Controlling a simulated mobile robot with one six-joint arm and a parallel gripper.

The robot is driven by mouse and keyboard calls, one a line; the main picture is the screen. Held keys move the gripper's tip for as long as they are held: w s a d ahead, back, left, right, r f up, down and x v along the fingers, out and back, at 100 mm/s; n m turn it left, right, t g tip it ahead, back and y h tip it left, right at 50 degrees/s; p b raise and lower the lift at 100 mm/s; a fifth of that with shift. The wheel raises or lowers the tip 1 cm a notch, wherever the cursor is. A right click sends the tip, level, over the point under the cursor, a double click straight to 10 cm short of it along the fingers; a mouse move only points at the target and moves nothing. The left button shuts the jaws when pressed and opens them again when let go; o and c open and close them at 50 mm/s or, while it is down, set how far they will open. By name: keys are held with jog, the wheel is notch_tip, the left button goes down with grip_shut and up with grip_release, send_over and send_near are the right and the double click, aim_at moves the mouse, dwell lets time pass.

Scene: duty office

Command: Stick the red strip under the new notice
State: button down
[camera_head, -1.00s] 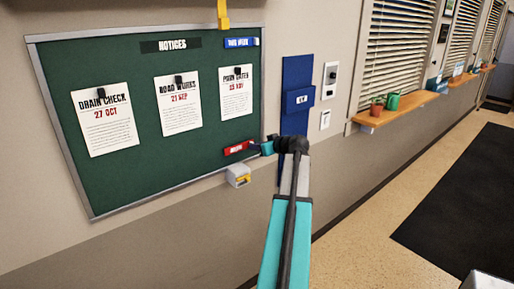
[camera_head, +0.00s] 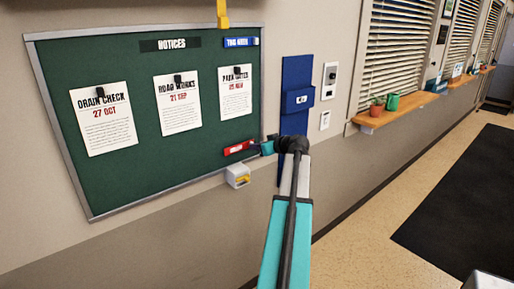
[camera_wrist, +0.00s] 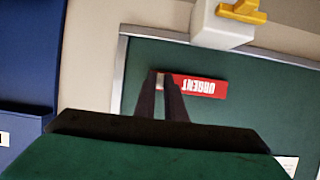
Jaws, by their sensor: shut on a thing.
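The red strip (camera_head: 238,148), marked URGENT, is at the lower right of the green notice board (camera_head: 130,180). My gripper (camera_head: 259,148) is shut on the strip's right end in the head view. In the wrist view, my gripper (camera_wrist: 160,80) holds the end of the red strip (camera_wrist: 200,87), whose lettering appears upside down. I cannot tell whether the strip touches the board. Three white notices hang there: Drain Check (camera_head: 104,125), Road Works (camera_head: 180,108) and Park Gates (camera_head: 236,97), the right one, above the strip. I cannot tell which is new.
A blue strip (camera_head: 240,42) is at the board's top right, beside the NOTICES label (camera_head: 171,44). A small white box with a yellow part (camera_head: 237,177) is on the wall below. A blue wall holder (camera_head: 297,100) is to the right. The board's lower part is bare.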

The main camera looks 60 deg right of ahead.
jog(key=shift+w, duration=0.35)
dwell(0.5)
jog(key=c, duration=1.7)
grip_release()
jog(key=shift+c, duration=0.2)
jog(key=shift+s, duration=0.1)
jog(key=b+v, duration=0.3)
jog(key=v, duration=1)
jog(key=shift+s+r, duration=0.25)
jog(key=shift+s, duration=0.05)
jog(key=shift+a, duration=0.1)
